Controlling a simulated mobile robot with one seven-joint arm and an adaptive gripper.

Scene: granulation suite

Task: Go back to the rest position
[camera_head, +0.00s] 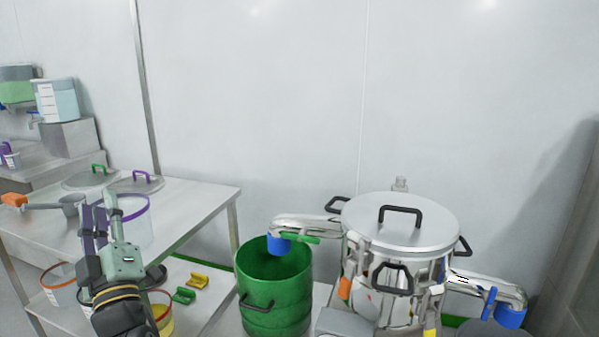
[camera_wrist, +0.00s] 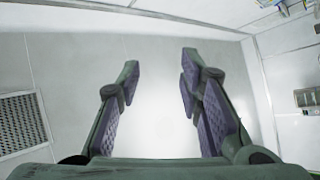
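My gripper (camera_head: 97,220) is raised at the lower left of the head view, in front of the steel table. In the wrist view my gripper (camera_wrist: 160,85) shows two fingers with purple pads standing wide apart, with nothing between them. My gripper is open and empty.
A steel table (camera_head: 200,205) holds a purple-rimmed clear container (camera_head: 138,225), lids and a grey scoop (camera_head: 70,204). A green bucket (camera_head: 275,290) stands right of it, beside a lidded steel vessel (camera_head: 400,235) with spouts. The wall behind is bare.

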